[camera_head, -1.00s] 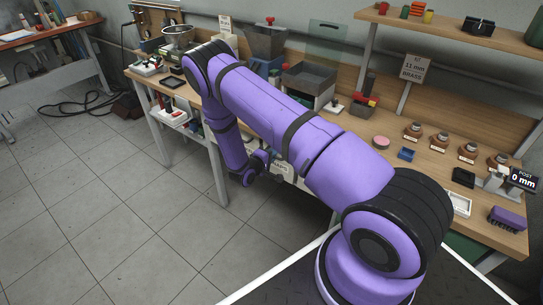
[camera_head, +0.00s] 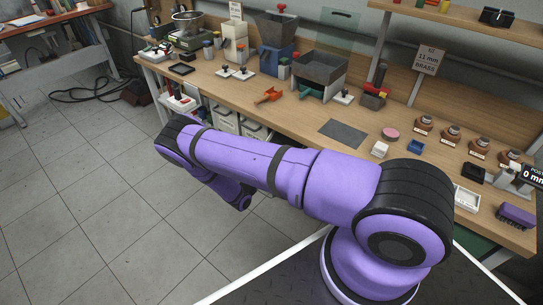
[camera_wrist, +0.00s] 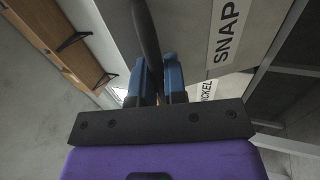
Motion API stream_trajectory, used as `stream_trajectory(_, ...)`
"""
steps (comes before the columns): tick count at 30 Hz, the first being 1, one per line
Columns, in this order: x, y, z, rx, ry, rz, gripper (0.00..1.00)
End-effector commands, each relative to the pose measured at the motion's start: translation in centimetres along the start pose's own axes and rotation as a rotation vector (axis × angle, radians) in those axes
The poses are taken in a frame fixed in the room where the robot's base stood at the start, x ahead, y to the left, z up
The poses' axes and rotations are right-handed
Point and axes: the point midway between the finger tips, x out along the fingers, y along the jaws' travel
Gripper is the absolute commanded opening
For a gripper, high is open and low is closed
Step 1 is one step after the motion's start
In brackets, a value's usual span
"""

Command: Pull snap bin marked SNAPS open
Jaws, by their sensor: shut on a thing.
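In the wrist view, my gripper (camera_wrist: 157,76) has its two blue fingers closed around a dark bar handle (camera_wrist: 147,32). A grey bin front (camera_wrist: 188,35) is beside the handle, with a white label (camera_wrist: 223,32) reading SNAP, its end cut off. A second label (camera_wrist: 207,90), partly hidden and reading ICKEL, shows beyond it. In the head view, my arm hides the gripper and the handle. How far the bin is out cannot be told from these frames.
The wooden bench (camera_head: 300,112) carries a blue hopper (camera_head: 276,58), a grey tray (camera_head: 320,68) and an orange scoop (camera_head: 269,95). Pale drawers (camera_head: 223,118) show under it, behind my arm. The tiled floor (camera_head: 90,200) on the left is clear.

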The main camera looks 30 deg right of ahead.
Motion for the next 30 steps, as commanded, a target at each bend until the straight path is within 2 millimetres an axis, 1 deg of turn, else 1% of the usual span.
stream_trajectory(1, -0.6, -0.3, 0.0, 0.0, 0.005, 0.028, 0.0)
stream_trajectory(3, -1.1, -0.6, 0.0, 0.001, 0.004, 0.065, 0.0)
stream_trajectory(9, -2.0, -1.2, 0.0, 0.0, 0.001, 0.058, 0.0)
stream_trajectory(16, -2.5, -1.5, 0.0, 0.0, 0.0, 0.057, 0.0)
stream_trajectory(27, -2.5, -1.5, 0.0, 0.001, 0.0, 0.056, 0.0)
stream_trajectory(28, -2.5, -1.5, 0.0, 0.001, 0.0, 0.056, 0.15)
stream_trajectory(29, -2.5, -1.5, 0.0, 0.001, 0.0, 0.056, 0.22)
stream_trajectory(30, -2.5, -1.5, 0.0, 0.0, 0.0, 0.056, 0.31)
